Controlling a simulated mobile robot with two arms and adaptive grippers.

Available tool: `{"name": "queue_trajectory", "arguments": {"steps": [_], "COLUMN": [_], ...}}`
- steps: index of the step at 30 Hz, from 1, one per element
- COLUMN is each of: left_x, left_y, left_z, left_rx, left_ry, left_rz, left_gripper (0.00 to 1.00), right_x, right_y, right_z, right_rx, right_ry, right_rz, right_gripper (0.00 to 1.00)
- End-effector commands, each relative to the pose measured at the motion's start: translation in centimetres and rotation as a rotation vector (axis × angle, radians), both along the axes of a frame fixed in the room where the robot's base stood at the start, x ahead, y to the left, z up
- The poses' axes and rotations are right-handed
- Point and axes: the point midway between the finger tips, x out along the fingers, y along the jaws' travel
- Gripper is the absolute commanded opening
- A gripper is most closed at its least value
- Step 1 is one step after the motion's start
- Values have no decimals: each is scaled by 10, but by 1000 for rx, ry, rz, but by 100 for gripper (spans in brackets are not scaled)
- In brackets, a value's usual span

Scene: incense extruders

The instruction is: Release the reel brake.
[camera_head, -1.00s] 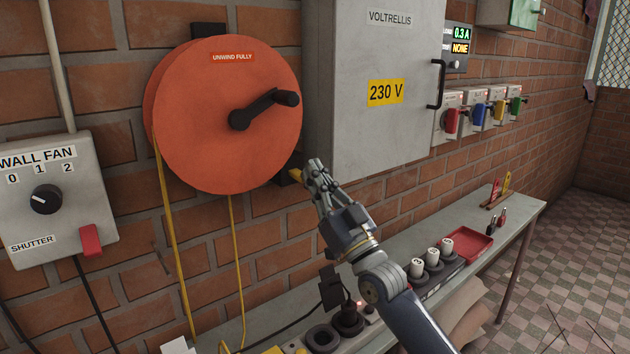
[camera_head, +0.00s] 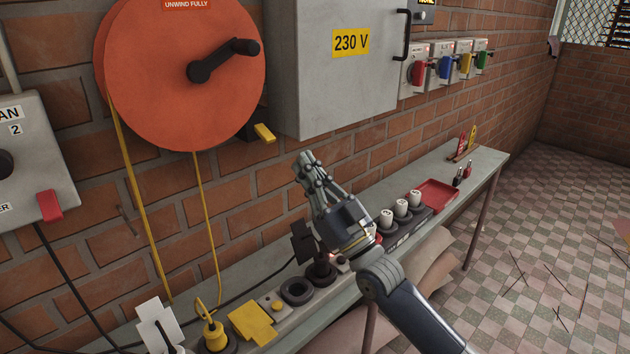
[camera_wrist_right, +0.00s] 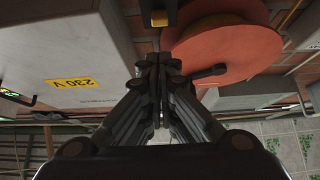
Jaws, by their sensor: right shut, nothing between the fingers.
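The orange cable reel (camera_head: 175,85) hangs on the brick wall with a black crank (camera_head: 225,60) on its face and yellow cable running down from it. The reel brake, a yellow lever (camera_head: 264,132) on a black block, sticks out at the reel's lower right. In the right wrist view the yellow lever (camera_wrist_right: 160,18) is at the top, beyond my fingertips. My right gripper (camera_head: 305,158) is shut and empty, below and to the right of the lever and apart from it. It also shows in the right wrist view (camera_wrist_right: 159,60). My left gripper is not in view.
A grey 230 V cabinet (camera_head: 330,80) is right of the reel. A bench (camera_head: 440,165) below holds a socket strip, a yellow plug (camera_head: 252,321), white-capped cylinders and a red tray (camera_head: 436,194). A fan control box (camera_head: 35,165) is at left.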

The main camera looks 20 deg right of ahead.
Motion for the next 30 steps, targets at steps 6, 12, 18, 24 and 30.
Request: {"name": "queue_trajectory", "arguments": {"steps": [6,12,18,24,30], "left_x": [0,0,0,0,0], "left_y": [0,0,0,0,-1], "left_z": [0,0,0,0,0], "left_rx": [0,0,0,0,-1], "left_ry": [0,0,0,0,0], "left_rz": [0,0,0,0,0], "left_gripper": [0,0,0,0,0], "right_x": [-18,-23,-22,-22,-21], "right_y": [-6,-8,-8,-8,4], "right_z": [-15,-18,-17,-17,-41], "right_rx": [0,1,1,1,-26], "right_ry": [1,-1,-2,-1,81], "right_rz": [1,1,1,1,5], "right_gripper": [0,0,0,0,0]}}
